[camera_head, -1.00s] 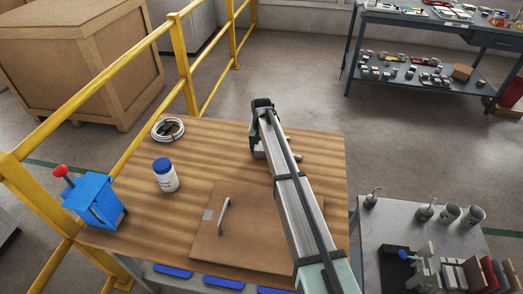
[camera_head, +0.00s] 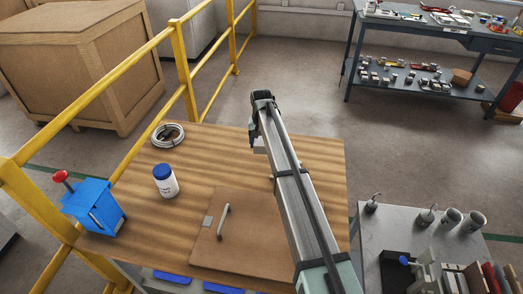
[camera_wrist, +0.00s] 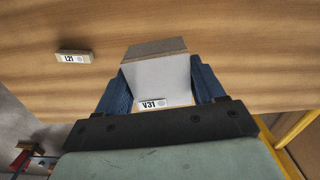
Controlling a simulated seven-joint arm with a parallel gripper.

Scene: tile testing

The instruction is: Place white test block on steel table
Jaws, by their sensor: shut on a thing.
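In the wrist view, my gripper (camera_wrist: 160,68) is shut on a pale grey-white block (camera_wrist: 158,78) labelled V31, with one blue finger on each side. The block has a tan-grey end face. The wooden table (camera_wrist: 250,60) lies behind it; I cannot tell how far the block is above the wood. In the head view, my arm reaches over the wooden table's right side and hides most of the gripper and block. A grey metal table (camera_head: 385,228), likely the steel table, stands at lower right, apart from the gripper.
A small tan block labelled L21 (camera_wrist: 74,57) lies on the wood. The wooden table also holds a white bottle (camera_head: 166,184), a cable coil (camera_head: 167,135), a handled board (camera_head: 245,220) and a blue lever box (camera_head: 95,207). Cups (camera_head: 473,221) and upright tiles crowd the metal table's right side.

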